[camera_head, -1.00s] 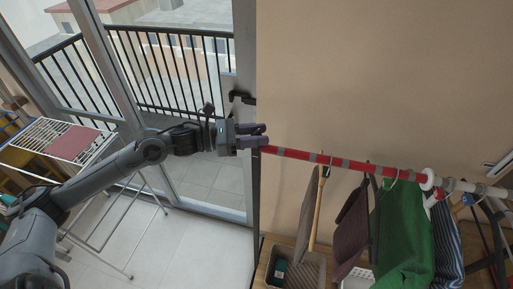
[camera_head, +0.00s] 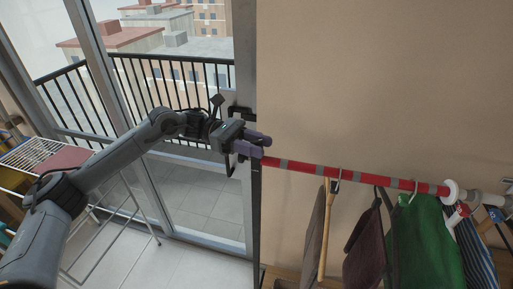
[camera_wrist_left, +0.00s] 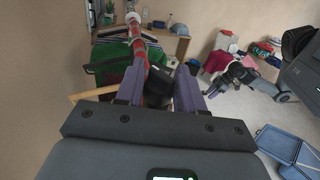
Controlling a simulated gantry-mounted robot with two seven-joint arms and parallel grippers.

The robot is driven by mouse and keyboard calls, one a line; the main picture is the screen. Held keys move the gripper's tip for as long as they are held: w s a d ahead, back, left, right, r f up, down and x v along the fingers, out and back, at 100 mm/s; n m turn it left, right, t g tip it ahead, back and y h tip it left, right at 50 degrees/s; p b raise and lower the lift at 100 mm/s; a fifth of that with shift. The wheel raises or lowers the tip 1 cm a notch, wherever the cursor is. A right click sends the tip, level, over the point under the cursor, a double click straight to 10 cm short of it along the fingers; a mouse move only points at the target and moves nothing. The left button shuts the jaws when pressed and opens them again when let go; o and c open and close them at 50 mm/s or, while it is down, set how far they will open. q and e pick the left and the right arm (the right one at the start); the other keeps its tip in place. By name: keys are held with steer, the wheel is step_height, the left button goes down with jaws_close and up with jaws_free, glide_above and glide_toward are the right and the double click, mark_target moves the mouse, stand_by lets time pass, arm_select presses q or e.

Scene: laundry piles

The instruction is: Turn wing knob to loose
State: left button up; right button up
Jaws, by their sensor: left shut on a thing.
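A red and grey striped rod (camera_head: 350,174) runs along the wall, with its left end at my left gripper (camera_head: 264,147). In the left wrist view the rod (camera_wrist_left: 138,62) runs away from the purple fingers. My left gripper (camera_wrist_left: 160,80) is shut on a dark part (camera_wrist_left: 158,88) between its fingers at the rod's near end. This is probably the wing knob, but its wings and setting cannot be made out.
A green cloth (camera_head: 424,240) and other dark cloths hang from the rod to the right. A white collar (camera_head: 450,191) sits near its right end. A glass door and a drying rack (camera_head: 45,153) stand left. A blue open case (camera_wrist_left: 290,148) lies on the floor.

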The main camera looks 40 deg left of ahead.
arm_select(q)
steer(key=shift+m+g+b, duration=0.5)
steer(key=shift+m+g, duration=0.6)
steer(key=shift+g, duration=0.3)
steer(key=shift+m+g+b, duration=0.85)
steer(key=shift+m+g, duration=0.05)
steer(key=shift+g, duration=0.6)
steer(key=m+g+b, duration=0.2)
steer(key=g, duration=0.1)
steer(key=m+g+b, duration=0.1)
steer(key=b, duration=0.1)
steer(key=shift+f+g+y, duration=0.25)
steer(key=shift+g+y, duration=0.05)
steer(key=shift+y, duration=0.1)
steer(key=shift+r+m+g+y+b, duration=0.2)
steer(key=shift+m+g+y+b, duration=0.3)
steer(key=shift+g, duration=0.4)
steer(key=o, duration=0.9)
steer(key=shift+o, duration=0.2)
